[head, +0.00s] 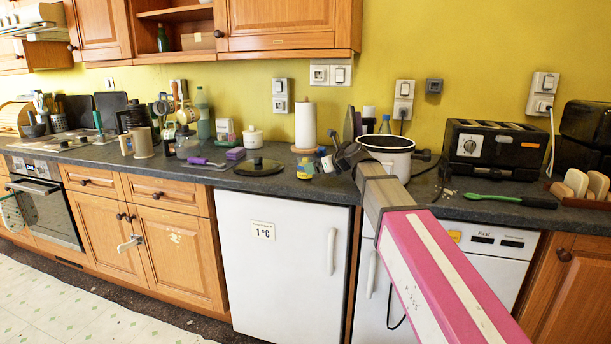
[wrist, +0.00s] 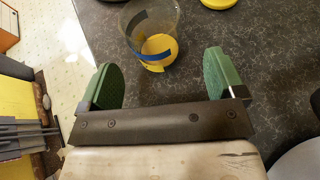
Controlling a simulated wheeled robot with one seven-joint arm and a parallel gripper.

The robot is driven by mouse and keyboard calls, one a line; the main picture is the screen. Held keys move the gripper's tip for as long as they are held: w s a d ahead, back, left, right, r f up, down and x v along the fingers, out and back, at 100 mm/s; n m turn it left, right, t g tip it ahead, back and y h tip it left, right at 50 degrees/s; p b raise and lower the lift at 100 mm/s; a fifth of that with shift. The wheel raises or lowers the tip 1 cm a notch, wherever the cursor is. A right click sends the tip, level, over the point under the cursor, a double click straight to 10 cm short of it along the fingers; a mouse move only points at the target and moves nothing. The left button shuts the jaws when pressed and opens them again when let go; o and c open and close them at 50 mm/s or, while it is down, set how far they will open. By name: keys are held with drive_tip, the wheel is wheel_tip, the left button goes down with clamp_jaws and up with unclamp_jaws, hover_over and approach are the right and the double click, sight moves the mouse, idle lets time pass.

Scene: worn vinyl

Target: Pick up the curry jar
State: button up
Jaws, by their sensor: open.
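The curry jar (head: 305,169) is a small clear jar with a yellow and blue label, on the dark worktop near its front edge. In the wrist view, the jar (wrist: 156,42) is see-through with yellow at its bottom. It sits just beyond my gripper (wrist: 164,78), roughly in line with the gap between the green finger pads. The pads are wide apart with nothing between them. In the head view, my gripper (head: 324,160) is just right of the jar, and whether it touches is hard to tell there.
A white pot (head: 388,156) stands right of my gripper. A paper roll (head: 305,126) stands behind the jar. A dark lid (head: 258,167) and a purple-handled tool (head: 207,163) lie to the left. In the wrist view, a yellow round thing (wrist: 218,3) is beyond the jar.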

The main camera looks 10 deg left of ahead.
drive_tip(key=x, duration=0.6)
drive_tip(key=shift+s+a+f, duration=0.1)
drive_tip(key=shift+a+f, duration=0.05)
drive_tip(key=shift+f, duration=0.3)
drive_tip(key=c, duration=1.1)
drive_tip(key=shift+o, duration=0.2)
